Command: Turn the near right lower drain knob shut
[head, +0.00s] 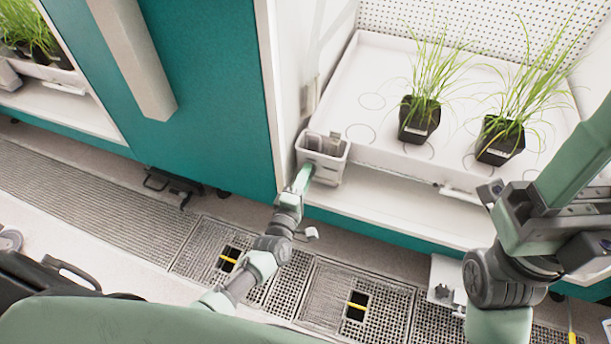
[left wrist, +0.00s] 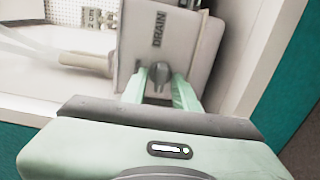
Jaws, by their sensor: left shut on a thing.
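In the left wrist view, a grey drain knob (left wrist: 157,74) sits on the front of a pale box (left wrist: 196,52) marked DRAIN. My left gripper (left wrist: 161,74) has its two light green fingers on either side of the knob, shut on it. In the head view, the same pale drain box (head: 322,168) hangs at the left front corner of the open chamber's tray. My left gripper (head: 302,178) reaches its front there, and the knob is hidden. My right arm fills the right side; its fingertips do not show clearly.
The white tray (head: 390,70) holds two black pots (head: 418,120) of grass. A teal door (head: 205,90) stands to the left. Floor gratings (head: 100,195) run below, with open square holes (head: 357,307) crossed by yellow strips. Another grass tray shows at the far left.

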